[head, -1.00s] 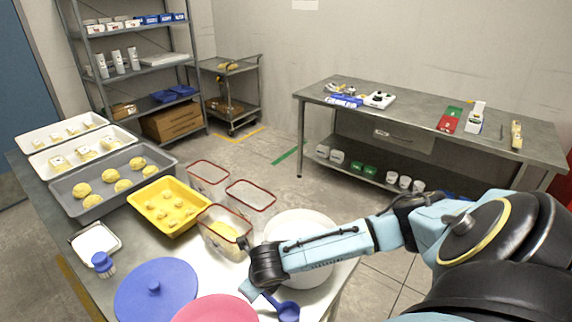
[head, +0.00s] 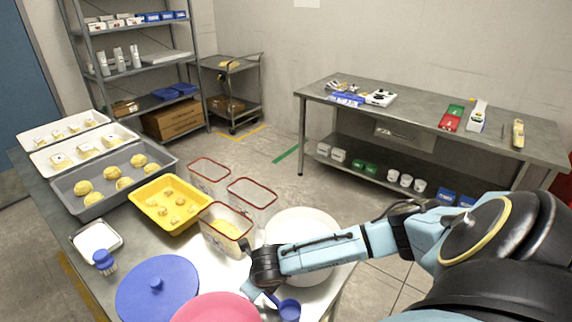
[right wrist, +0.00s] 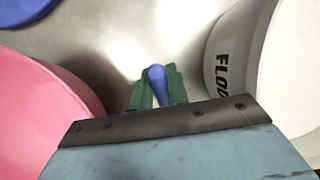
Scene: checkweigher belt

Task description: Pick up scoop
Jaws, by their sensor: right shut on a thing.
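The blue scoop (head: 289,309) is at the front of the steel table, its bowl showing just right of my right gripper (head: 268,293) in the head view. In the right wrist view the blue handle (right wrist: 157,86) sits between the green fingers of my right gripper (right wrist: 155,92), which is shut on it. The gripper hides part of the handle. I cannot tell whether the scoop touches the table. My left gripper is not in view.
A white tub (head: 299,226) stands close to the right of the gripper and a pink round item (head: 215,308) to its left. A blue lid (head: 158,290), clear red-rimmed containers (head: 226,222) and a yellow tray (head: 170,204) crowd the table.

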